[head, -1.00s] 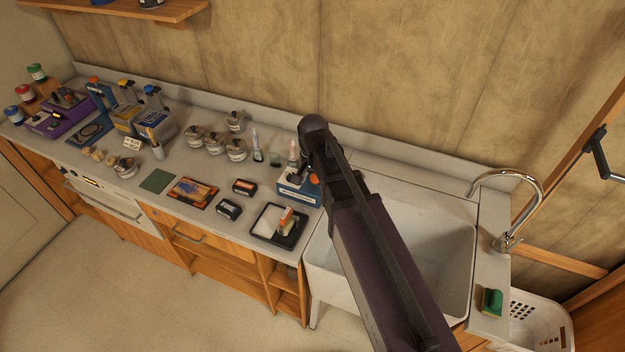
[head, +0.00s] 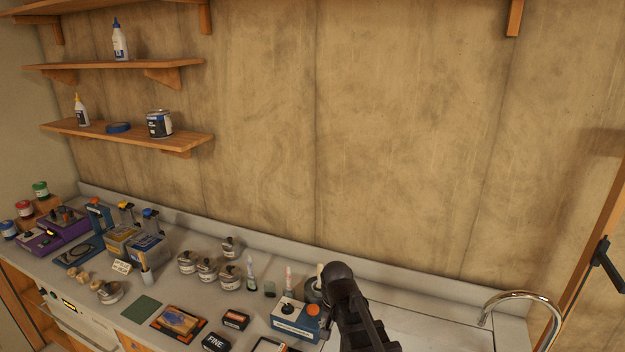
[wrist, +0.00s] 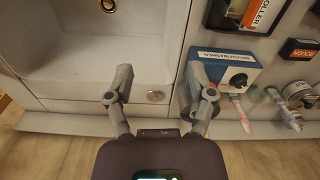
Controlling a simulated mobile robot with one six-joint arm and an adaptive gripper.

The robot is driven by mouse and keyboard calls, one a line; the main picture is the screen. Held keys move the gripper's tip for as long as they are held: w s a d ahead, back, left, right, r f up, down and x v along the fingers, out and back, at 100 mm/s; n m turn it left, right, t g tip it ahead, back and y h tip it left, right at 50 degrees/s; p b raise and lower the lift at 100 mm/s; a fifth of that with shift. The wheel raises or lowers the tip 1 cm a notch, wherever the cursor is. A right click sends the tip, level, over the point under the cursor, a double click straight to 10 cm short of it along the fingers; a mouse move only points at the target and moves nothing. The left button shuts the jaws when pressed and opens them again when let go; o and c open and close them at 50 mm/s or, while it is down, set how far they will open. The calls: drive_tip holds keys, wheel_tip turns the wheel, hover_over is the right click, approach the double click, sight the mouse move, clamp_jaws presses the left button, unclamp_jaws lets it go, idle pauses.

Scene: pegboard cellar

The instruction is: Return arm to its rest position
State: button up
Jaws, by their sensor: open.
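My gripper (wrist: 160,92) is open and empty in the wrist view, its two fingers spread wide. It hangs over the rear strip of the sink (wrist: 60,50) and the counter edge. The right finger is beside a blue and white box (wrist: 228,55) with a black knob; I cannot tell whether they touch. In the head view my arm (head: 352,315) rises from the bottom edge, just right of that same box (head: 296,318). The gripper's fingers are not clear there.
A black tray with a roller (wrist: 256,14) and a box marked ROUGH (wrist: 298,50) lie nearby. Several jars (head: 208,268) and bottles crowd the counter. A chrome tap (head: 520,297) stands at the right. The wall area above the sink is clear.

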drive_tip(key=s+d+f+n+b, duration=0.1)
drive_tip(key=s+d+f+b, duration=0.2)
drive_tip(key=d+f+b, duration=0.1)
drive_tip(key=s+d+f+n+b, duration=0.2)
drive_tip(key=s+d+f+b, duration=0.1)
drive_tip(key=d, duration=0.4)
wheel_tip(320, 180, down, 2)
drive_tip(key=shift+s+d+f+b, duration=0.1)
drive_tip(key=shift+s+d+b, duration=0.15)
drive_tip(key=shift+b, duration=0.2)
